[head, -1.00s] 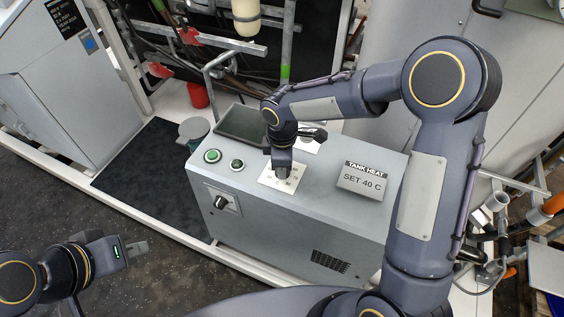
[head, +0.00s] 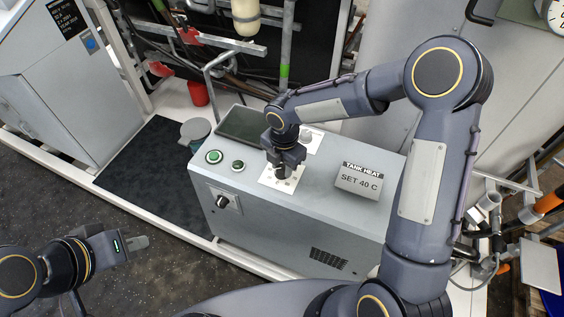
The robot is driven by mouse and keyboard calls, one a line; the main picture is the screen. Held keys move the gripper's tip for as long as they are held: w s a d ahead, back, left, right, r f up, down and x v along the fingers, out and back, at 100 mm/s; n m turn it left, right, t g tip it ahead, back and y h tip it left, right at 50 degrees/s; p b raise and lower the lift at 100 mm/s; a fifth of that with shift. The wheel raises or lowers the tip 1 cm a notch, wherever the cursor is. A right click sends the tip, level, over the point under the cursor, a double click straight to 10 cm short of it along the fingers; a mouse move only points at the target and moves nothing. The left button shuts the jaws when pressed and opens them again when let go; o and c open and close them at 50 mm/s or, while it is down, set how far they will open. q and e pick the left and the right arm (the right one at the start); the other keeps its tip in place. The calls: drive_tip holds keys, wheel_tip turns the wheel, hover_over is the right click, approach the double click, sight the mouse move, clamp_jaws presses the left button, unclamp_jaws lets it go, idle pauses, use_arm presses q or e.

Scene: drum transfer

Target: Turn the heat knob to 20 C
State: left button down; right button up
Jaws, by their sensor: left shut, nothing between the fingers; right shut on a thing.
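The grey control cabinet (head: 275,220) has a white dial plate (head: 268,181) on its top. My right gripper (head: 282,173) points down over this plate and is shut on the heat knob, which is mostly hidden by the fingers. The scale marks on the plate are too small and covered to read. My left gripper (head: 138,242) is shut and empty over the dark floor at the lower left, well away from the cabinet.
A second knob (head: 307,137) sits behind my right gripper. Green (head: 214,157) and dark (head: 238,165) buttons are on the cabinet top at left, and a black rotary switch (head: 222,201) is on its front. A dark mat (head: 150,165) lies left of the cabinet.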

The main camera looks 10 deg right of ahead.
sight(283, 169)
drive_tip(key=shift+w+r+n, duration=0.1)
drive_tip(key=shift+n, duration=0.8)
drive_tip(key=shift+p, duration=0.3)
drive_tip(key=o, duration=1)
wheel_tip(283, 169, up, 8)
drive_tip(key=shift+d+f, duration=0.1)
drive_tip(key=shift+f, duration=0.1)
